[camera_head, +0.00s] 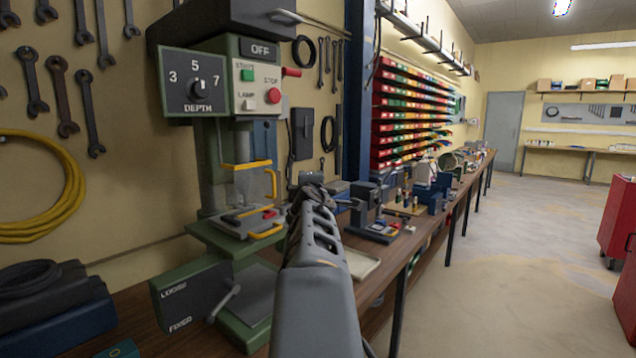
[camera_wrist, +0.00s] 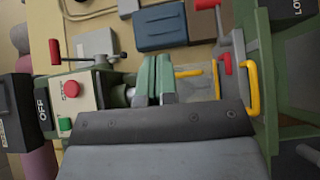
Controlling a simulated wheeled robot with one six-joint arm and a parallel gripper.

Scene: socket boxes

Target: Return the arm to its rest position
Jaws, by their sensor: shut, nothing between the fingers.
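My gripper (camera_wrist: 154,78) shows in the wrist view as two pale green fingers close together, shut with nothing between them. In the head view my arm stretches from the bottom centre out over the workbench, and the fingers cannot be made out at its far end. The green drill press (camera_head: 217,50) stands just left of my arm. In the wrist view, the gripper lies between the press's control panel (camera_wrist: 78,100) on the left and its yellow handle (camera_wrist: 254,90) on the right.
The wooden workbench (camera_head: 402,262) runs away along the wall. A grey device (camera_head: 362,205) and a pale tray (camera_head: 361,263) sit right of my arm. A red cabinet (camera_head: 618,220) stands far right, with open floor between.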

